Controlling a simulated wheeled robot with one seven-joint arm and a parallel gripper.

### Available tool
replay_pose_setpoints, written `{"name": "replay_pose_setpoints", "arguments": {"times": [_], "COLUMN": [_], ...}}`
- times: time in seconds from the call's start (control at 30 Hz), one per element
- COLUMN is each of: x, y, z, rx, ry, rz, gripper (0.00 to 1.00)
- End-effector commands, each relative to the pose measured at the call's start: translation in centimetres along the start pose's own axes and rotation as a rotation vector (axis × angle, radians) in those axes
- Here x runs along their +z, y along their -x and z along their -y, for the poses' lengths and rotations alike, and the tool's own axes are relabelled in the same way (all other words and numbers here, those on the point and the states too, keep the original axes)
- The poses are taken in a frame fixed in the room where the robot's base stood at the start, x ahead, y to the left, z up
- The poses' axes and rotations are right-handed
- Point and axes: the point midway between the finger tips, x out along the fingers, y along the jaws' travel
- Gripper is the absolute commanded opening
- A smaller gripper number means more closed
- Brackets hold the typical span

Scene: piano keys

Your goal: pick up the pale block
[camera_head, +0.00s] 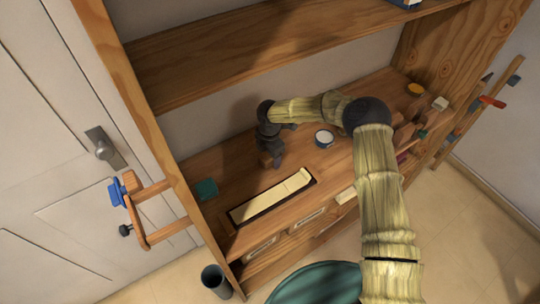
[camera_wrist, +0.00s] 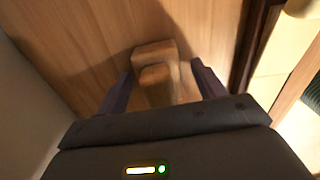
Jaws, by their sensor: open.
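My gripper (camera_head: 272,157) is open and points down over the bench board, behind the dark tray. In the wrist view, a light brown wooden block (camera_wrist: 153,52) with a narrower raised part (camera_wrist: 156,76) sits between the spread fingers of my gripper (camera_wrist: 162,74), with gaps on both sides. In the head view this wooden block (camera_head: 265,159) is partly hidden by the gripper. Two paler blocks show elsewhere: a cream one (camera_head: 440,103) at the far right and one (camera_head: 346,195) at the front edge. I cannot tell which block the task means.
A dark tray (camera_head: 233,217) holding cream key strips (camera_head: 270,196) lies in front of my gripper. A white cup (camera_head: 324,138) stands right of it. A teal block (camera_head: 206,188) is at the left. An upper shelf (camera_head: 220,55) overhangs the back.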

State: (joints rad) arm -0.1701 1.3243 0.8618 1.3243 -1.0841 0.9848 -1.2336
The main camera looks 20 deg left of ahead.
Motion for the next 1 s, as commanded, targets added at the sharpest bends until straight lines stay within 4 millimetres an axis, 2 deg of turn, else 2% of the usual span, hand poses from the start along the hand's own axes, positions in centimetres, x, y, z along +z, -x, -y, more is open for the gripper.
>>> {"name": "replay_pose_setpoints", "arguments": {"times": [0.37,0.47,0.67,1.0], "x": [0.02,0.02,0.02,0.06], "y": [0.02,0.02,0.02,0.51], "z": [0.01,0.02,0.01,-0.06], "rx": [0.0,0.0,0.0,0.002], "ry": [0.0,0.0,0.0,0.0], "rz": [0.0,0.0,0.0,0.001], "gripper": [0.69,0.53,0.14,0.12]}}
